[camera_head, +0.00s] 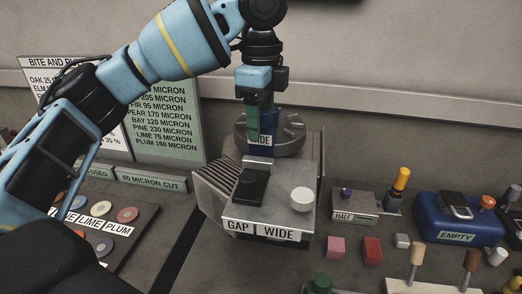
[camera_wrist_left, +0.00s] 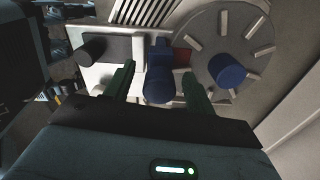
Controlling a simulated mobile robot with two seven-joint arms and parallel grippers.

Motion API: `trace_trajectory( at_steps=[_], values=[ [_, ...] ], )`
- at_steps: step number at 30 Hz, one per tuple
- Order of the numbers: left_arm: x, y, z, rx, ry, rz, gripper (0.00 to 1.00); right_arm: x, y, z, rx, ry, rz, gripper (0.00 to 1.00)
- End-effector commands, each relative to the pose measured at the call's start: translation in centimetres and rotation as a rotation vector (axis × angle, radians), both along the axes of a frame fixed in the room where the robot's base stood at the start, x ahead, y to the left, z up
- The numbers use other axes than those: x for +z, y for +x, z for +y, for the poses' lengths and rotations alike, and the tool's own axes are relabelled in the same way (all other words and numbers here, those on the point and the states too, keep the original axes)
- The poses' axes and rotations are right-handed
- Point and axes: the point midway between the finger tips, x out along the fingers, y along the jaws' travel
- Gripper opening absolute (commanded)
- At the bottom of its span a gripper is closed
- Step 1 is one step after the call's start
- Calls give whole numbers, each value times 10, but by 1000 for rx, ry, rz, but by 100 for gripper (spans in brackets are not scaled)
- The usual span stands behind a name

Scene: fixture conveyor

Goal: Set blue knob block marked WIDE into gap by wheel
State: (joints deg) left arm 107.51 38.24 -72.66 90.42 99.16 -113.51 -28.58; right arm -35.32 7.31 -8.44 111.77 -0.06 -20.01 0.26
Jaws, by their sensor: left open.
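The blue knob block marked WIDE (camera_head: 260,141) stands upright between the grey slotted wheel (camera_head: 291,133) and the metal fixture (camera_head: 288,193), whose front labels read GAP and WIDE. Whether it is fully down in the gap is hidden. My left gripper (camera_head: 254,122) points down over the block with green fingers. In the left wrist view the fingers (camera_wrist_left: 158,76) are spread on either side of the block's blue knob (camera_wrist_left: 158,86), with space visible beside it. The wheel (camera_wrist_left: 205,40) also shows there. My right gripper is not in view.
A second blue knob (camera_wrist_left: 229,70) stands at the wheel. The fixture carries a black block (camera_head: 249,186) and a white round knob (camera_head: 302,199). To the right are a HALF block (camera_head: 354,208), a blue EMPTY box (camera_head: 455,222) and small pink and red cubes. Coloured discs lie left.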

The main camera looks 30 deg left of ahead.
Motion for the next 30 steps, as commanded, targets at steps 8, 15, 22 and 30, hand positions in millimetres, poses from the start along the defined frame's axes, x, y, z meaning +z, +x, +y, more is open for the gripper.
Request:
trace_trajectory(
  at_steps=[8,15,22,30],
  values=[
    [44,0,0,1,1,-2,55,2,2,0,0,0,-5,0],
    [55,0,0,0,0,1,55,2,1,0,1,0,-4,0],
    [56,0,0,-1,0,2,55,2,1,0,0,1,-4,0],
    [56,0,0,-1,0,2,55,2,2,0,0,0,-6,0]
  ],
)
